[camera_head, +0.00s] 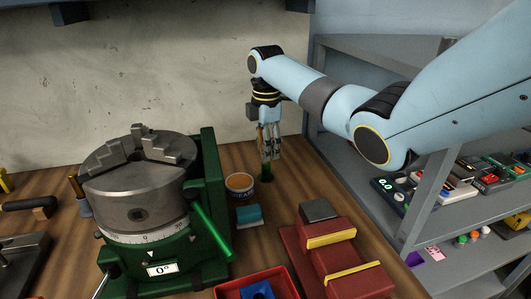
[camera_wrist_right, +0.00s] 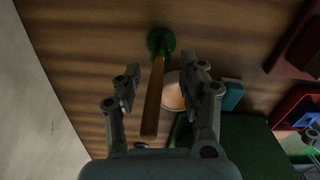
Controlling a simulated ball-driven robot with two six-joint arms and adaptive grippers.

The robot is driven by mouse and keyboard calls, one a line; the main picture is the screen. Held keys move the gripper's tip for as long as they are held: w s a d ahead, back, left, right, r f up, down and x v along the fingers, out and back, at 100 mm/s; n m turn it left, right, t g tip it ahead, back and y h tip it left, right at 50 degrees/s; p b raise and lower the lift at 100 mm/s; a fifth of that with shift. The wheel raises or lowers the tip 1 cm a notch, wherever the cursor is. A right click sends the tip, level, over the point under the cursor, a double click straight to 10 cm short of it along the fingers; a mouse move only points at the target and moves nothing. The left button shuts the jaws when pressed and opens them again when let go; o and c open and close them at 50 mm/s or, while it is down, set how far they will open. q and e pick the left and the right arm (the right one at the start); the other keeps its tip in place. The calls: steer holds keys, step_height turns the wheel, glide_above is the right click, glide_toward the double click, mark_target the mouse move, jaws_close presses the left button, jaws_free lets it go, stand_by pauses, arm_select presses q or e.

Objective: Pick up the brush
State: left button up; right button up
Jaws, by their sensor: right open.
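A wooden handle (camera_wrist_right: 152,95) with a round green end (camera_wrist_right: 160,42), which looks like the brush, shows in the right wrist view. Its handle lies in the gap between the fingers of my right gripper (camera_wrist_right: 159,88), which is open with a finger on either side. In the head view the right gripper (camera_head: 268,151) points down over the green end (camera_head: 266,172), near the back of the bench. The fingers partly hide the handle there. Whether a finger touches it I cannot tell. My left gripper is not in view.
A round tin (camera_head: 240,186) and a teal block (camera_head: 249,215) stand close to the left of the green end. A green rotary table with a chuck (camera_head: 137,195) is further left. A red vise (camera_head: 343,262) and red bin (camera_head: 258,285) are in front. Grey shelves (camera_head: 440,215) stand right.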

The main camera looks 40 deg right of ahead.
steer(key=shift+c, duration=0.4)
jaws_close()
